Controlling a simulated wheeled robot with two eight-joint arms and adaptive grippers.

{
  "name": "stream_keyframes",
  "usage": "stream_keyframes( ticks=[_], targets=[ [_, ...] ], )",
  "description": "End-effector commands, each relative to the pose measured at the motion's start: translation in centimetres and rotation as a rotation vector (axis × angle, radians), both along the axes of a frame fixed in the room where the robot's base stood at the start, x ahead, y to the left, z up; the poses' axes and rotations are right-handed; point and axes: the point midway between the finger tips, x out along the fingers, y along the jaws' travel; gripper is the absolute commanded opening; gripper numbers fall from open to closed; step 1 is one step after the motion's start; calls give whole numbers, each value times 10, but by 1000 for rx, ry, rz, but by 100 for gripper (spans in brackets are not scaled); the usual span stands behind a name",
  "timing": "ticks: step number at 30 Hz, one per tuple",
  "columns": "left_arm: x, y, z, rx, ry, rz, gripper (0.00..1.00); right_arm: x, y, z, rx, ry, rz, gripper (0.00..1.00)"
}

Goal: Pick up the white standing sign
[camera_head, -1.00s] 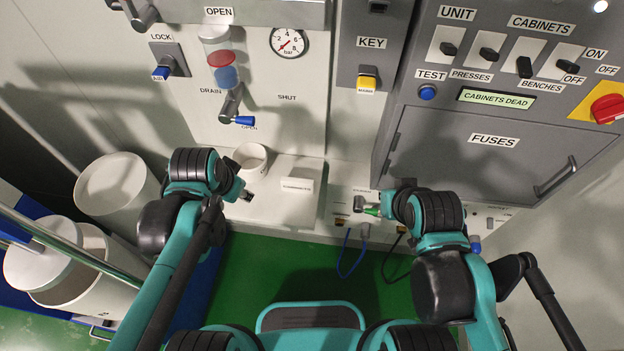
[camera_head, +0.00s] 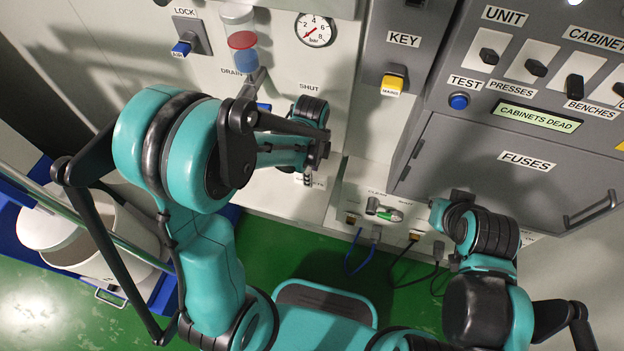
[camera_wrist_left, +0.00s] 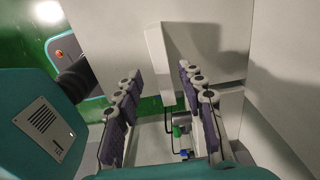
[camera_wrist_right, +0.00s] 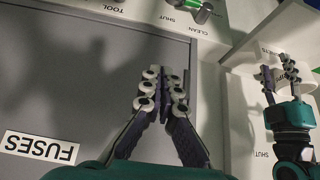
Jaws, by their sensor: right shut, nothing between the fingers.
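The white standing sign (camera_wrist_left: 160,60) shows in the left wrist view as a narrow upright white piece between my left fingers. In the head view it is mostly hidden behind my left gripper (camera_head: 310,172), with a bit of lettering showing below. My left gripper is open, with one finger on each side of the sign; contact cannot be told. The right wrist view shows the left fingers (camera_wrist_right: 275,82) from the side, with a white piece between them. My right gripper (camera_wrist_right: 163,80) is shut and empty, in front of the grey fuses cabinet.
The grey fuses cabinet (camera_head: 500,185) stands at the right. A green-tipped valve (camera_head: 384,210) and cables (camera_head: 358,250) are on the low panel between the arms. A white drum (camera_head: 100,240) stands in a blue tray at the left. The green floor is clear in front.

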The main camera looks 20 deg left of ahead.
Motion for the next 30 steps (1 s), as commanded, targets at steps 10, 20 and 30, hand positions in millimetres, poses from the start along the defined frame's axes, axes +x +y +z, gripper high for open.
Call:
stream_keyframes(
  ticks=[10, 20, 30],
  targets=[
    [5, 3, -46, 0, -1, 1, 40, 0, 0, -23, 0, 0, 0, 0],
    [4, 3, -44, 0, -1, 2, 0, 0, 0, -21, 0, 0, 0, 0],
    [4, 3, -43, 0, -1, 2, 0, 0, 0, -21, 0, 0, 0, 0]
  ],
)
